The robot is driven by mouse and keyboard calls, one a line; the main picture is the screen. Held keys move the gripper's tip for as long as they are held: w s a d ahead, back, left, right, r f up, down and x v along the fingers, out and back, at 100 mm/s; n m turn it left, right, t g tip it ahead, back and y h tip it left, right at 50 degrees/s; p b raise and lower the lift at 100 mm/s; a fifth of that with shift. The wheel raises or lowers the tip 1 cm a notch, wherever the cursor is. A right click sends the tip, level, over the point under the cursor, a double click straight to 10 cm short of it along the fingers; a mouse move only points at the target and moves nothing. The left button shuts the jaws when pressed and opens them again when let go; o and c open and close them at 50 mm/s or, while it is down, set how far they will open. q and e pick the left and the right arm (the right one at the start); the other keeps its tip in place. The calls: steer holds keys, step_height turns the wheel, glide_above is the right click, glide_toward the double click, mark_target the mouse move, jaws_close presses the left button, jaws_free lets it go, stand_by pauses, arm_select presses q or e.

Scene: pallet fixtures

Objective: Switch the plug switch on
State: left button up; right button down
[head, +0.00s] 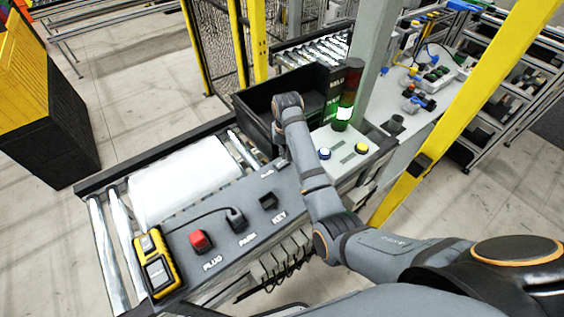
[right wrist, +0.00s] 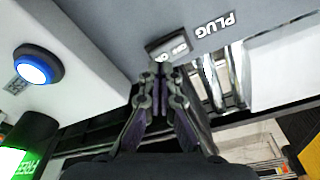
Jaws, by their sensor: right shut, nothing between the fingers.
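The plug switch (right wrist: 168,48) is a small light grey rocker with dark markings in the right wrist view, beside an upside-down PLUG label (right wrist: 214,25) on the grey panel. My right gripper (right wrist: 159,69) is shut and empty, with its fingertips right at the switch's near edge. I cannot tell whether they touch it, and they partly cover it. Which way the rocker is tipped is unclear. In the head view my right gripper (head: 281,158) points down at the panel's far right end, and my arm hides the switch there. My left gripper is not in view.
The panel (head: 222,242) carries a red block (head: 200,242) at PLUG, a black plug (head: 236,218) at PARK and a KEY socket (head: 268,202). A yellow device (head: 157,265) lies at left. Right of my gripper are a blue button (head: 324,153), yellow button (head: 361,148) and green-lit light tower (head: 346,100).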

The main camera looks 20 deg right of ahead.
mark_target(285, 161)
steer(key=shift+f, duration=0.95)
stand_by(0.6)
step_height(285, 161, up, 3)
steer(key=p, duration=0.2)
steer(key=shift+f+p, duration=0.15)
steer(key=shift+p, duration=0.15)
steer(key=shift+r, duration=2.2)
